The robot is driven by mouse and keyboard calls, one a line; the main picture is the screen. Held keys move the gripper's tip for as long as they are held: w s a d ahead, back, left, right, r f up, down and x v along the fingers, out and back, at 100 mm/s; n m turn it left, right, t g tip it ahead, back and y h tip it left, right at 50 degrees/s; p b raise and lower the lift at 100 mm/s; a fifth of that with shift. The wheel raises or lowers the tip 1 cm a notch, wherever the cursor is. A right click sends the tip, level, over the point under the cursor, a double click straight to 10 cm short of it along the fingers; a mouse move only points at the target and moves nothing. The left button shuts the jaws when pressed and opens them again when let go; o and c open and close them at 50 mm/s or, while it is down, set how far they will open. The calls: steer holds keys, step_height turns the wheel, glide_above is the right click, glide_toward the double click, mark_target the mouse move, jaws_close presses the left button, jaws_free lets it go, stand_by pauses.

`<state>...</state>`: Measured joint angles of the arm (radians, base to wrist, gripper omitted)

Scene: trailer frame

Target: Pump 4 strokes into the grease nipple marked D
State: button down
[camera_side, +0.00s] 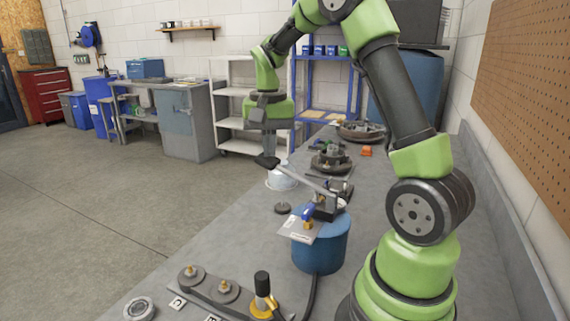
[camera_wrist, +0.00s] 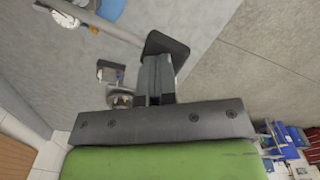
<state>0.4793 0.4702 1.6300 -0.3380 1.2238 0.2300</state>
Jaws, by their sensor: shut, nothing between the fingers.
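A blue grease pump drum (camera_side: 322,252) stands on the bench in the side view. Its grey lever (camera_side: 305,178) slopes up to the left and ends in a black grip (camera_side: 267,161). My gripper (camera_side: 269,150) is shut and empty, with its fingertips right above or against this grip; I cannot tell whether they touch. In the wrist view the shut fingers (camera_wrist: 155,98) overlap the black grip (camera_wrist: 165,45). A hose coupler with black top and yellow collar (camera_side: 263,284) stands over one nipple position on the front rail. Two bare nipples (camera_side: 191,271) (camera_side: 225,288) sit left of it. The coupled position's letter is not readable.
A dark hose (camera_side: 311,297) runs beside the drum. A white card and blue-and-brass fitting (camera_side: 307,215) sit at the drum's top. A white container (camera_side: 283,178) and metal parts (camera_side: 331,162) lie farther along the bench. The pegboard wall (camera_side: 525,90) is at right.

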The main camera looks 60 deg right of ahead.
mark_target(265, 165)
steer(key=shift+w+f, duration=0.2)
steer(key=shift+f, duration=0.4)
steer(key=shift+w+f, duration=0.15)
steer(key=shift+f, duration=0.55)
steer(key=shift+w+f, duration=0.2)
steer(key=shift+f, duration=0.9)
